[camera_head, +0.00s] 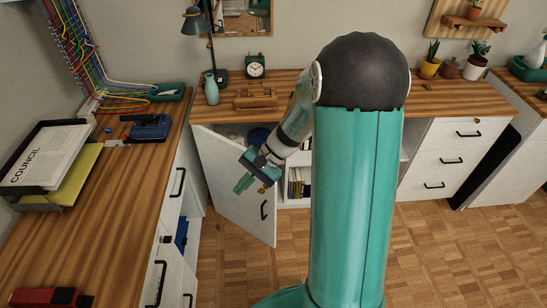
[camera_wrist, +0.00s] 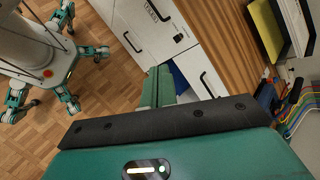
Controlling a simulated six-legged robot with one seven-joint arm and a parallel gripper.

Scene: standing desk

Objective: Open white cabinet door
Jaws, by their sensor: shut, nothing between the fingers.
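The white cabinet door (camera_head: 225,170) is under the back counter in the head view. It stands partly open, its free edge swung out toward me, with a dark bar handle (camera_head: 264,210) near that edge. Shelves with books (camera_head: 297,185) show to the right of it. My gripper (camera_head: 243,185) is shut and empty, its teal fingers pointing down-left. It overlaps the upper part of the door in the picture, above and left of the handle; I cannot tell whether it touches. The shut fingers (camera_wrist: 160,85) also show in the wrist view, where I cannot make out this door clearly.
A wooden desk (camera_head: 100,205) with white drawers runs along the left, holding a paper tray (camera_head: 60,185) and a blue tool (camera_head: 150,127). A lamp (camera_head: 197,25) and clock (camera_head: 255,66) stand on the back counter. White drawers (camera_head: 450,160) stand right. The parquet floor (camera_head: 440,250) is clear.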

